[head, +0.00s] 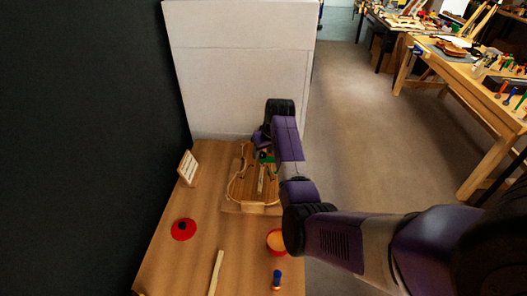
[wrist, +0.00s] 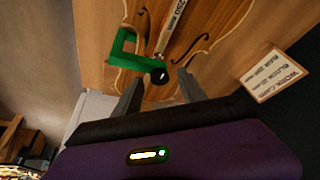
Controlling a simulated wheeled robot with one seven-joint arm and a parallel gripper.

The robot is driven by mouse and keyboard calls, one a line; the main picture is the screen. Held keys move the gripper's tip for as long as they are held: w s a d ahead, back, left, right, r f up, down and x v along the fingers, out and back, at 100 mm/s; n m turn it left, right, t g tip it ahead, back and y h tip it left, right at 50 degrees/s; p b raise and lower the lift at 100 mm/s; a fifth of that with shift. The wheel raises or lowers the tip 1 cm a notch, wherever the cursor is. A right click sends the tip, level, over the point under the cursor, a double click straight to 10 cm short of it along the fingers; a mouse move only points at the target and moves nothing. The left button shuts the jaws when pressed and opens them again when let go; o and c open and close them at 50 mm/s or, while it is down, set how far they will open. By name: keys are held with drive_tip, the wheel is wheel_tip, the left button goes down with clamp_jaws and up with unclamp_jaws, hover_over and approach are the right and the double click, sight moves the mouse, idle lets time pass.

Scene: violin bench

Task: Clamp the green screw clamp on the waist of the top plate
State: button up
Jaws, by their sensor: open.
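The violin top plate (head: 240,190) lies on the bench, with f-holes and a pale lettered strip along its middle. The green screw clamp (wrist: 124,52) is at the plate's waist edge in the wrist view, its C-frame partly over the plate. Its dark round knob (wrist: 160,76) lies between my fingers. A bit of the clamp (head: 267,158) also shows green in the head view, beside my arm. My gripper (wrist: 159,80) is open, one finger on each side of the knob. I cannot tell whether the fingers touch it or whether the clamp grips the plate.
A small work card (head: 188,168) stands left of the plate. A red disc (head: 183,229) with a black knob, a red bowl (head: 276,240), a wooden stick (head: 215,272) and a blue-handled tool (head: 277,280) are nearer. A white panel (head: 240,70) rises behind the bench.

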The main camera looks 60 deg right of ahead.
drive_tip(key=shift+f, duration=0.15)
clamp_jaws()
idle(0.4)
